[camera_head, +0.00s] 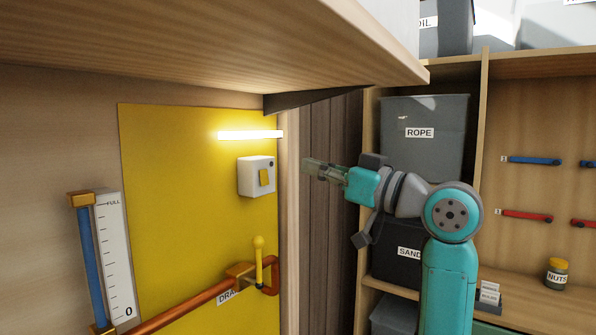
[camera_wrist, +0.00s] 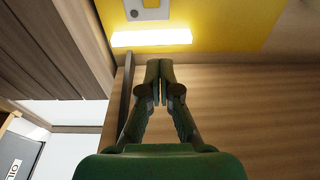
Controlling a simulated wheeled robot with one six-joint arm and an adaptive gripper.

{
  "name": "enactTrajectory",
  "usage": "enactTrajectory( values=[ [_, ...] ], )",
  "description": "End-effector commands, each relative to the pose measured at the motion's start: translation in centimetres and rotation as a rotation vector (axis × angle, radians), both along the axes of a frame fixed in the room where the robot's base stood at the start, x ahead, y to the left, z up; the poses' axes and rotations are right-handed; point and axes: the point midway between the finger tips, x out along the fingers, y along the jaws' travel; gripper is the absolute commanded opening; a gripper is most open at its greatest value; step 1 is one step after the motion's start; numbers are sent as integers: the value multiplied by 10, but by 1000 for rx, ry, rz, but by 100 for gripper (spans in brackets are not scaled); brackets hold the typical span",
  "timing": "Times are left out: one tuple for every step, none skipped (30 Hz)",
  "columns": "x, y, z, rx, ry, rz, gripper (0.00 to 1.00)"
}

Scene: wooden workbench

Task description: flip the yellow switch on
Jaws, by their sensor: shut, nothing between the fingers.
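A white switch box (camera_head: 244,177) with a yellow rocker switch (camera_head: 264,178) is fixed to the yellow panel at the middle left of the head view. The rocker's position is too small to tell. Part of the box also shows at the top edge of the wrist view (camera_wrist: 148,14). My gripper (camera_head: 309,166) is shut and empty, to the right of the box and apart from it. In the wrist view its fingertips (camera_wrist: 160,66) are together, and nothing is between them.
A glowing light bar (camera_head: 250,134) is above the switch box. A yellow-handled lever (camera_head: 259,260) on a copper pipe (camera_head: 185,307) is below. A wooden shelf (camera_head: 200,50) overhangs the panel. Shelves with a ROPE bin (camera_head: 424,160) stand behind my arm.

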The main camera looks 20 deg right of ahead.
Motion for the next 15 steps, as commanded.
enactTrajectory(
  values=[
    [-7,-6,2,-1,-2,-2,0],
    [-10,-8,2,-2,-2,-2,0],
    [-14,-11,3,-2,-2,-2,0],
    [-17,-13,4,-1,-1,-2,0],
    [-19,-15,4,-1,0,-1,0],
    [-22,-17,5,-1,0,-1,0],
    [-24,-18,5,-1,0,-1,0],
    [-25,-19,6,-1,0,-1,0],
    [-27,-19,6,-1,-1,0,0],
    [-27,-20,6,-1,-1,0,0],
    [-28,-20,6,-1,-1,0,0],
    [-28,-20,6,-1,-1,0,0],
    [-28,-20,6,-1,-1,1,0],
    [-28,-20,6,-1,-1,1,0],
    [-28,-20,6,0,0,1,0]
  ],
)
